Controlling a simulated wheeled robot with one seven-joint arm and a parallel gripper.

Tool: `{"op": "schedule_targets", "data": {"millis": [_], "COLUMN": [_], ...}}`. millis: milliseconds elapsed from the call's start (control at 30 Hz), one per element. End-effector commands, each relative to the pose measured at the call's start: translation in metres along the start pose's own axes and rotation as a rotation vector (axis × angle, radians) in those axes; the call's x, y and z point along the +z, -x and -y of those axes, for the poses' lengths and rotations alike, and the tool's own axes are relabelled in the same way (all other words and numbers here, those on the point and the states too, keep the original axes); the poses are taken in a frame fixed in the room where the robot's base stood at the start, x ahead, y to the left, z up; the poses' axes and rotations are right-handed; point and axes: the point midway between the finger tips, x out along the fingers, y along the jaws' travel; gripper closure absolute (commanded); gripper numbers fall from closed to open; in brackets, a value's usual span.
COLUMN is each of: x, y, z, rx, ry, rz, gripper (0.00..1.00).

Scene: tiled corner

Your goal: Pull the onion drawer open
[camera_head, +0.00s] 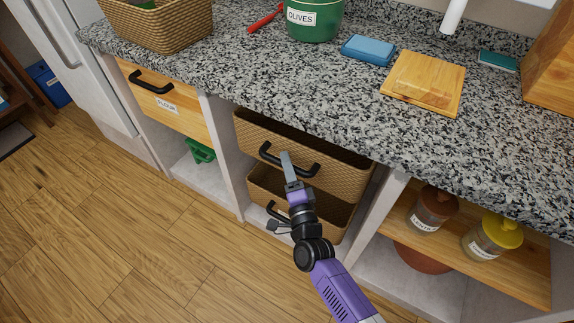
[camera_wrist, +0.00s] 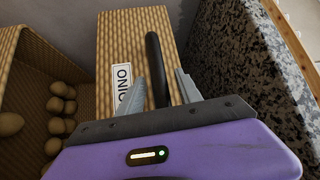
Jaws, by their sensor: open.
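The onion drawer (camera_head: 255,131) is the upper of two woven baskets under the counter. In the wrist view its front (camera_wrist: 114,48) carries a white label (camera_wrist: 122,88) reading "ONIO", partly hidden by a finger. Its black bar handle (camera_head: 309,170) also shows in the wrist view (camera_wrist: 154,55). My gripper (camera_head: 287,163) is at this handle, fingers open. In the wrist view my gripper (camera_wrist: 168,82) has the handle's bar between its two fingers; I cannot tell whether they touch it.
A lower woven basket (camera_head: 262,190) with a black handle sits below; the wrist view shows several round brown items (camera_wrist: 57,107) inside. A granite counter (camera_head: 240,75) overhangs above. A wooden flour drawer (camera_head: 185,122) is left; jars (camera_head: 432,210) stand right. The wooden floor in front is clear.

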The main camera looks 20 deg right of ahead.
Motion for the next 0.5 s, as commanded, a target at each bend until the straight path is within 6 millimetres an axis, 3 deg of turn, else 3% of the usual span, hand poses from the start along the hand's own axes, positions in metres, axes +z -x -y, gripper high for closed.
{"op": "schedule_targets", "data": {"millis": [267,467,500], "x": [0.0,0.0001,0.0001], "y": [-0.0011,-0.001,-0.001], "z": [-0.0002,-0.0002,-0.0002], "rx": [0.001,0.001,0.001], "ry": [0.0,0.001,0.001], "rz": [0.0,0.0,0.0], "gripper": [0.6,1.0,1.0]}}
